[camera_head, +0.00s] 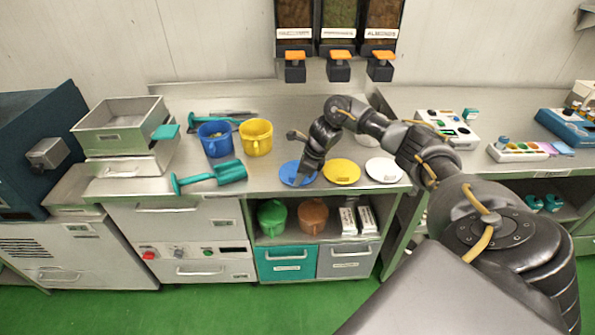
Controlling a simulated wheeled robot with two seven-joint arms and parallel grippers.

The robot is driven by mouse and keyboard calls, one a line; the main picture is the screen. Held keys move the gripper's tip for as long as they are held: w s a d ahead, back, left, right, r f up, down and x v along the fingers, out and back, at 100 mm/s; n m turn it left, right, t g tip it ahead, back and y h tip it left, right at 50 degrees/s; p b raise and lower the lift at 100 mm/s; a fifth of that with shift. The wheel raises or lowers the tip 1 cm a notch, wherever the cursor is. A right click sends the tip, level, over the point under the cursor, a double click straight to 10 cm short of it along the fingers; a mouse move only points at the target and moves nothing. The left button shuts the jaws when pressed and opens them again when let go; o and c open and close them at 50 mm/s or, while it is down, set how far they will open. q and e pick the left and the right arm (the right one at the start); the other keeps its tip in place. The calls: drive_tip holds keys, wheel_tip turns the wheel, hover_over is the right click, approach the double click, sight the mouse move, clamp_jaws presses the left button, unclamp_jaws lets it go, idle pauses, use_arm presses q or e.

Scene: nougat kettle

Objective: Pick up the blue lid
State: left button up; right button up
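The blue lid (290,176) lies flat on the steel counter, left of a yellow lid (342,171) and a white lid (384,169). My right arm reaches in from the right across the counter. My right gripper (306,172) points down over the right part of the blue lid and hides some of it. Its fingertips are small and dark, so I cannot tell whether they are open or touch the lid. My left gripper is not in view.
A blue pot (214,142) and a yellow pot (257,139) stand left of the lids, with a teal scoop (212,177) in front. Dispensers (339,47) hang above the counter. Green and brown pots (313,216) sit on the shelf below.

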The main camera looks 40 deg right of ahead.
drive_tip(key=shift+f, duration=0.15)
clamp_jaws()
idle(0.4)
